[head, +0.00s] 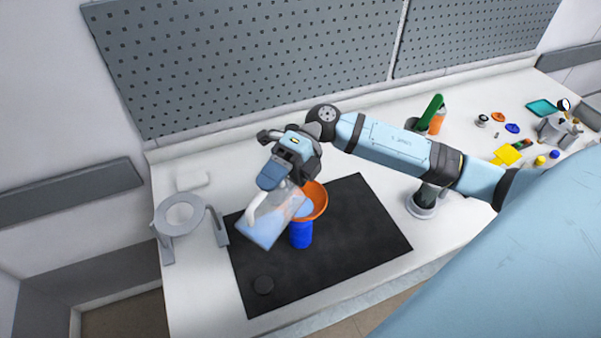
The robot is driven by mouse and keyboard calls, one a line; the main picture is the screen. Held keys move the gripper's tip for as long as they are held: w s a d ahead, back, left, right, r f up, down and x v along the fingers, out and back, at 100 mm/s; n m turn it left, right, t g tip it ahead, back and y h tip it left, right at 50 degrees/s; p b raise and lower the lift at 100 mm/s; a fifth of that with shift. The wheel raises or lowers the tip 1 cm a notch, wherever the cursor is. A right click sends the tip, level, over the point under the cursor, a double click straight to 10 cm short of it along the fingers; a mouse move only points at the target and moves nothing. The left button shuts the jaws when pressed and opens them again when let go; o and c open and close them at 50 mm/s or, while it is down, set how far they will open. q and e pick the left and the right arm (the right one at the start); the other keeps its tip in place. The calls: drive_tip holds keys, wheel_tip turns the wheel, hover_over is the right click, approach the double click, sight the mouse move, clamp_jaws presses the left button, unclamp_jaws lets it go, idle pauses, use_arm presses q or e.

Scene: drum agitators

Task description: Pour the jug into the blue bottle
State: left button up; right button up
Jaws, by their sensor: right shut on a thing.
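My right gripper (281,180) is shut on the white handle of the jug (270,226). The jug is translucent, with pale blue contents, and is strongly tilted. Its upper right end is at an orange funnel (318,203). A pale blue patch shows inside the funnel. The funnel sits over the blue bottle (301,234), which stands upright on a black mat (365,230). The jug and gripper hide part of the funnel and the bottle's top. I cannot tell whether the jug touches the funnel. My left gripper is not in view.
A grey ring stand (181,216) stands left of the mat. Small parts and yellow pieces (507,154) lie far right.

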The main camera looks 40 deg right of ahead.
use_arm(q)
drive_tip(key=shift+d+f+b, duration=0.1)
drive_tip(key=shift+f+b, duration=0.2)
drive_tip(key=shift+b, duration=0.05)
use_arm(e)
drive_tip(key=shift+w+d+r, duration=0.1)
drive_tip(key=shift+w+d, duration=0.05)
drive_tip(key=shift+d, duration=0.3)
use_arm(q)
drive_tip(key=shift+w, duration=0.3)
use_arm(e)
drive_tip(key=shift+d+y, duration=0.15)
drive_tip(key=shift+y, duration=0.25)
drive_tip(key=shift+w+d+r, duration=0.1)
drive_tip(key=shift+w+d, duration=0.05)
use_arm(q)
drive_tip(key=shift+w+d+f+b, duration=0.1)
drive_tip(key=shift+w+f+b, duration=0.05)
drive_tip(key=shift+b, duration=0.15)
use_arm(e)
drive_tip(key=shift+d, duration=0.15)
